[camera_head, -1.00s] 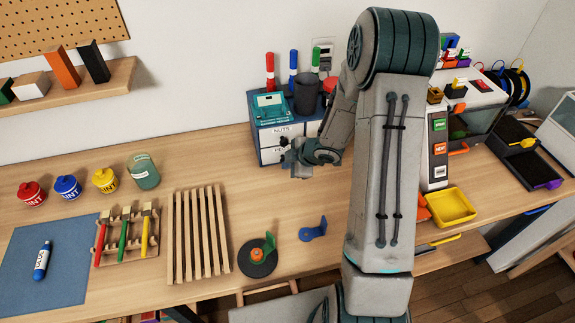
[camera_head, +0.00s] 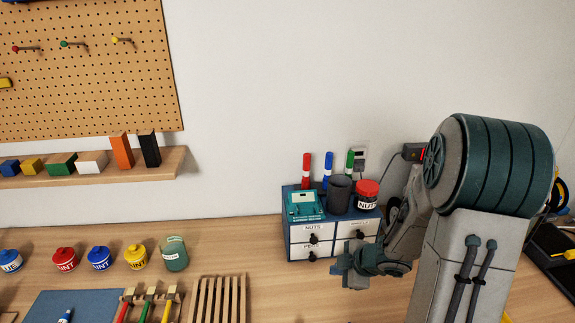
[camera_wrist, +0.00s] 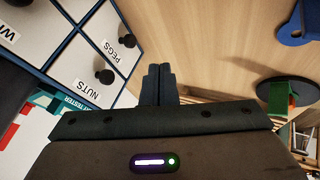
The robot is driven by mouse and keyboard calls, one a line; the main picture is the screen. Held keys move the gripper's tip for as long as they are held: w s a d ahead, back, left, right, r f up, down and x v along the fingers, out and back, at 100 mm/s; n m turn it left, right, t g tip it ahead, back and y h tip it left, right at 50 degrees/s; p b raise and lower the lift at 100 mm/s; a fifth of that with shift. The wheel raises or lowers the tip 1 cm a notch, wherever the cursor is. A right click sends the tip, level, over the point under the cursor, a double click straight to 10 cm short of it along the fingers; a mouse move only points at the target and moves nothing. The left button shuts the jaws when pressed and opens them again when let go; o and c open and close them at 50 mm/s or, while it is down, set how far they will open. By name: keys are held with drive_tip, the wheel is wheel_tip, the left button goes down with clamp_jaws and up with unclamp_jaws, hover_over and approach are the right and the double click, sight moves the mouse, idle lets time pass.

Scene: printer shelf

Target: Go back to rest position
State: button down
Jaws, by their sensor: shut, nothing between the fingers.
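My gripper (camera_head: 352,268) is in front of the small blue drawer cabinet (camera_head: 285,235), near its lower drawers, above the wooden table. In the wrist view my gripper (camera_wrist: 158,70) shows its two dark fingers together with nothing between them. The cabinet's white drawers (camera_wrist: 95,60) with black knobs, labelled NUTS and PEGS, are to the left of the fingers there. The drawers look shut. My arm covers part of the right side of the head view.
On the cabinet stand a teal tester (camera_head: 304,206), a dark cup (camera_head: 339,194), a red-lidded jar (camera_head: 367,195) and markers. Paint pots (camera_head: 100,258), brushes and a slatted rack (camera_head: 218,300) lie left. A wall shelf (camera_head: 100,172) holds blocks. A green-and-black stand (camera_wrist: 284,95) shows in the wrist view.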

drive_tip(key=s+d+r+m+h, duration=0.1)
drive_tip(key=d+r+m+h, duration=0.15)
drive_tip(key=r, duration=0.25)
drive_tip(key=s+d+r+m+t+h, duration=0.1)
drive_tip(key=r+m+h, duration=0.2)
drive_tip(key=r+m, duration=0.1)
drive_tip(key=s+d+r+m+h, duration=0.1)
drive_tip(key=d+r+m+h, duration=0.15)
drive_tip(key=r, duration=0.25)
drive_tip(key=s+a+r+m+g+y, duration=0.1)
drive_tip(key=s+a+r+m, duration=0.1)
drive_tip(key=s, duration=0.5)
drive_tip(key=s+a+r+m+g+y, duration=0.2)
drive_tip(key=s+a+m, duration=0.3)
drive_tip(key=s+a, duration=0.2)
drive_tip(key=shift+s+r+m+b, duration=0.15)
drive_tip(key=shift+s+m+b, duration=0.15)
drive_tip(key=shift+s+b, duration=0.2)
